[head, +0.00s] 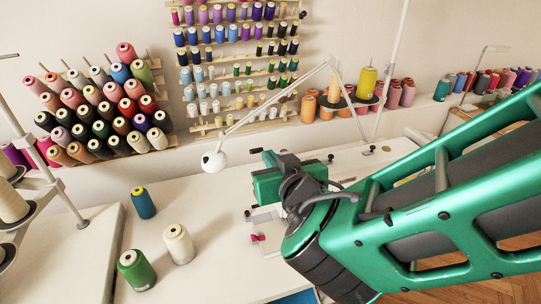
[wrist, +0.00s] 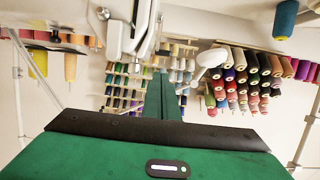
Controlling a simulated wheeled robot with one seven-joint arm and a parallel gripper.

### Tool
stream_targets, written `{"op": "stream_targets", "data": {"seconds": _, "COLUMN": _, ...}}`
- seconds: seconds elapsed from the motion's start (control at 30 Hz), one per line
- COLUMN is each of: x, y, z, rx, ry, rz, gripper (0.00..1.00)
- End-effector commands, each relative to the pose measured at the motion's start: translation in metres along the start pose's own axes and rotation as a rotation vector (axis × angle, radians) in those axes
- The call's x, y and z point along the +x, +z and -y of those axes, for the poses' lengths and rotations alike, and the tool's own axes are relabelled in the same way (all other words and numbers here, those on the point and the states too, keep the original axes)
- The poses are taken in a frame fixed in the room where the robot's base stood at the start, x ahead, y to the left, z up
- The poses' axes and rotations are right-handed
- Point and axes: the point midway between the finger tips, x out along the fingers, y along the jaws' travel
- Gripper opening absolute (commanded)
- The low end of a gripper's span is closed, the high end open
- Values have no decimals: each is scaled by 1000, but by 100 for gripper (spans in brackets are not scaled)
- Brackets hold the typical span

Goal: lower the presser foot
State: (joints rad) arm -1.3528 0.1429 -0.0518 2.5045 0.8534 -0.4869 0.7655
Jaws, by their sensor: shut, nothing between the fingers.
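The white sewing machine (head: 345,163) stands on the white table, mostly hidden behind my arm in the head view. In the wrist view, which looks upside down, pale machine parts (wrist: 121,38) with metal bars show at the top, left of my fingers. I cannot pick out the presser foot or its lever for certain. My green gripper (wrist: 161,78) is shut and empty, its fingers together in the wrist view. They appear close to the machine parts, but I cannot tell whether they touch. In the head view my gripper's green body (head: 268,185) is over the machine area, its fingertips unclear.
A blue spool (head: 143,203), a green spool (head: 136,271) and a cream spool (head: 178,244) stand on the table at left. A white lamp (head: 214,160) hangs behind my gripper. A small pink piece (head: 257,238) lies near the machine. Thread racks line the wall.

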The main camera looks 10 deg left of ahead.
Motion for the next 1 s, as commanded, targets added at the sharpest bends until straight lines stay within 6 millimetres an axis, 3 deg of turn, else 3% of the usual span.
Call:
{"op": "stream_targets", "data": {"seconds": 0.3, "x": 38, "y": 0, "z": 14, "rx": -6, "ry": -16, "rz": 1, "gripper": 0}}
{"op": "stream_targets", "data": {"seconds": 0.7, "x": 87, "y": 0, "z": 16, "rx": -6, "ry": -19, "rz": 0, "gripper": 0}}
{"op": "stream_targets", "data": {"seconds": 1.0, "x": 104, "y": 0, "z": 16, "rx": -6, "ry": -19, "rz": 0, "gripper": 0}}
